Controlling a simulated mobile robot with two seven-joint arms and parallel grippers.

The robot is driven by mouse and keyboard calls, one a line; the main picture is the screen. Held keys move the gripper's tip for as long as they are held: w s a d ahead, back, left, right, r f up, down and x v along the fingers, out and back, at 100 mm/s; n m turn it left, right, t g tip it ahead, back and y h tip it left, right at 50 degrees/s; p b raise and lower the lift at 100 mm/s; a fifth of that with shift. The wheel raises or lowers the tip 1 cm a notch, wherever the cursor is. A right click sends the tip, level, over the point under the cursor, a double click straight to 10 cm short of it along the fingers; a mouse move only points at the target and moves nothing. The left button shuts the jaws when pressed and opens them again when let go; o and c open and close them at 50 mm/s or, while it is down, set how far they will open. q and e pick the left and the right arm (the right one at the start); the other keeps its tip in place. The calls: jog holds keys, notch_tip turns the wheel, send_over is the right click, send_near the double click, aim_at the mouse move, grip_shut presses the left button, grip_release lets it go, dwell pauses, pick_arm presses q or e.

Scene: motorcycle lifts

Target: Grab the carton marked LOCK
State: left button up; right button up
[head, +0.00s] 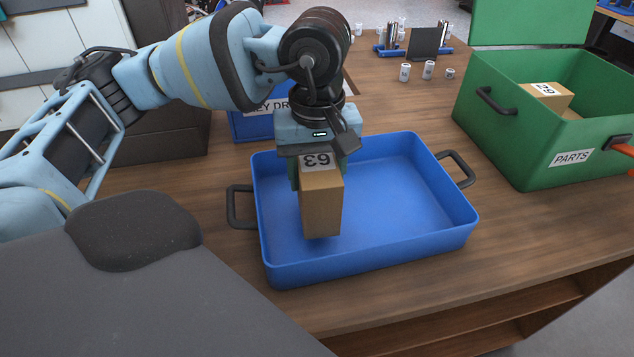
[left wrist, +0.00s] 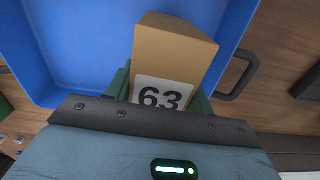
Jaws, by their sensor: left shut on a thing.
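A brown carton (head: 321,210) with a white label reading 63 is held over the left part of a blue tray (head: 420,215). In the head view the label looks upside down. My left gripper (head: 319,174) points down and is shut on the carton's upper part, with green fingers on its sides. The left wrist view shows the carton (left wrist: 175,58) between the fingers, its 63 label facing the camera. I cannot tell whether its bottom touches the tray floor. No carton marked LOCK is readable. My right gripper is not in view.
A green bin (head: 520,150) labelled PARTS stands at the right with cartons inside, one (head: 548,95) numbered. A blue container (head: 250,127) is partly hidden behind my left arm. Small white cans (head: 428,70) stand behind. The tray's right half is empty.

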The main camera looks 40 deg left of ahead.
pick_arm(q)
notch_tip(320, 180, up, 7)
jog(key=shift+r, duration=0.1)
